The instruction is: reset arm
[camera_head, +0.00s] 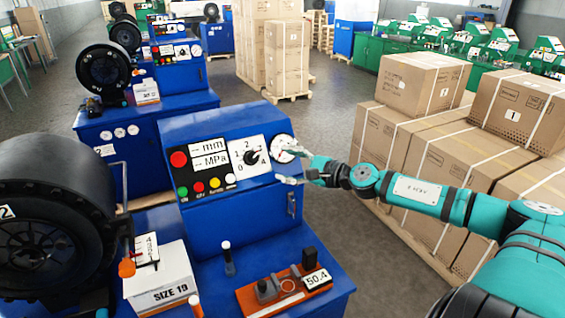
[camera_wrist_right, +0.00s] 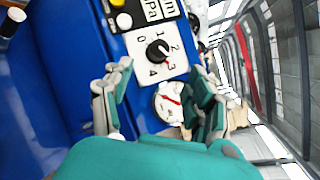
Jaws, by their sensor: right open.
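My right gripper (camera_head: 285,166) is open and empty at the right end of the blue control panel (camera_head: 215,130). In the right wrist view its two fingers (camera_wrist_right: 160,98) are spread apart, with the round gauge (camera_wrist_right: 170,101) showing between them. A black knob (camera_head: 251,157) sits on a white dial plate left of the gripper. In the right wrist view the knob (camera_wrist_right: 158,52) lies beyond the fingers, and its red mark appears to face 3. No object is between the fingers; contact with the panel cannot be told. My left gripper is not in view.
Stacked cardboard boxes (camera_head: 440,150) stand right of the machine, close to my right arm. A black crimper head (camera_head: 50,215), a SIZE 19 box (camera_head: 163,280) and an orange tray (camera_head: 284,291) marked 50.4 are in front. Open floor (camera_head: 330,205) lies between machine and boxes.

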